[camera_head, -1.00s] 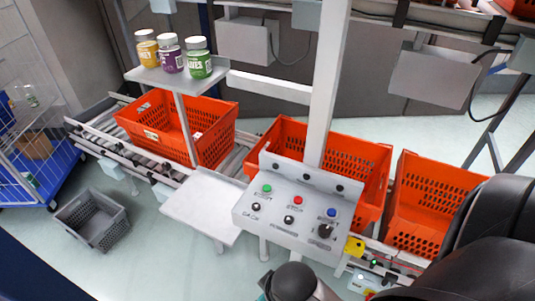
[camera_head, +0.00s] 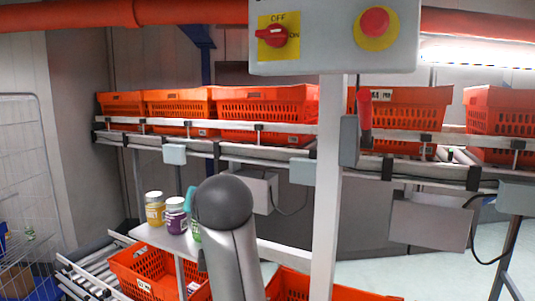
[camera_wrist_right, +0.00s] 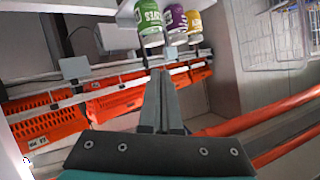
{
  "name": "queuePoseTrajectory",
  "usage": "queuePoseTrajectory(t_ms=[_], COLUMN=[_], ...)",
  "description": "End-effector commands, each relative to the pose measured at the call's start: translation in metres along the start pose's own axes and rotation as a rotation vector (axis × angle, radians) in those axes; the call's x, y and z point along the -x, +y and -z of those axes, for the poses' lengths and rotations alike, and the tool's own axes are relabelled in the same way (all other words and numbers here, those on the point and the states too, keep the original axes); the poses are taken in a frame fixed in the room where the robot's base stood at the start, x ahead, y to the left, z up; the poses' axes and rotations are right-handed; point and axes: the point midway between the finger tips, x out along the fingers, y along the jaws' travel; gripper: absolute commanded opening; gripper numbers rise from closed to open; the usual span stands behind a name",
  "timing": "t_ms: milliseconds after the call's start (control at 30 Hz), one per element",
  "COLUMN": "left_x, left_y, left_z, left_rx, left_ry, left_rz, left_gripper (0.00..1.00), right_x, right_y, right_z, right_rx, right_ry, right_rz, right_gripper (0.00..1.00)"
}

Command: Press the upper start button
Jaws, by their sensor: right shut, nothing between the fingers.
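In the head view a light grey control box (camera_head: 333,36) sits at the top of a white post. It carries a red rotary switch (camera_head: 277,35) on a yellow OFF/ON plate and a red mushroom button (camera_head: 375,22) on a yellow ring. No button labelled start is visible now. My right gripper (camera_wrist_right: 160,78) is shut and empty in the right wrist view, its fingers pointing toward the jars. A grey arm of mine with a round dark cap (camera_head: 224,203) rises in the head view; I cannot tell which arm. My left gripper is not in view.
Yellow (camera_head: 155,209), purple (camera_head: 175,216) and green (camera_wrist_right: 149,22) jars stand on a small shelf. Orange totes (camera_head: 268,106) line the upper conveyor; others stand below. The white post (camera_head: 327,190) runs down the middle. A wire cage (camera_head: 25,170) is at left.

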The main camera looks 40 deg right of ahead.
Motion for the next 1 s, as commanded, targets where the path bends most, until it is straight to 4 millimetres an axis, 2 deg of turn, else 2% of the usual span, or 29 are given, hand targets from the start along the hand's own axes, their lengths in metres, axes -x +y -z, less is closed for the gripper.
queuePoseTrajectory(t_ms=[33,167,267,400,600,700,800,900,1000], left_x=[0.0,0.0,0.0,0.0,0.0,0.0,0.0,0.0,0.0], left_y=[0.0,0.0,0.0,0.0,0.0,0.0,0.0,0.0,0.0], left_z=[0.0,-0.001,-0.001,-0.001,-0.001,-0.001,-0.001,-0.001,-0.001], left_rx=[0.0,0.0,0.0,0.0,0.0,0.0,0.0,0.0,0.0], left_ry=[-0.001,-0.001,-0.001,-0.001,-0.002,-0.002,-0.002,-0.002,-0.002], left_rz=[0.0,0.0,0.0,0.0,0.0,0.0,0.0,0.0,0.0], left_gripper=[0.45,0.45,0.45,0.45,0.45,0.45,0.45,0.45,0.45], right_x=[0.008,0.033,0.059,0.104,0.183,0.221,0.25,0.269,0.277], right_y=[-0.011,-0.032,-0.047,-0.064,-0.08,-0.084,-0.086,-0.087,-0.087], right_z=[0.03,0.095,0.143,0.206,0.283,0.31,0.328,0.339,0.343], right_rx=[-0.043,-0.15,-0.232,-0.345,-0.496,-0.556,-0.6,-0.63,-0.643], right_ry=[0.046,0.144,0.216,0.309,0.43,0.477,0.508,0.527,0.537], right_rz=[0.018,0.054,0.089,0.147,0.243,0.288,0.324,0.347,0.356], right_gripper=[0.0,0.0,0.0,0.0,0.0,0.0,0.0,0.0,0.0])
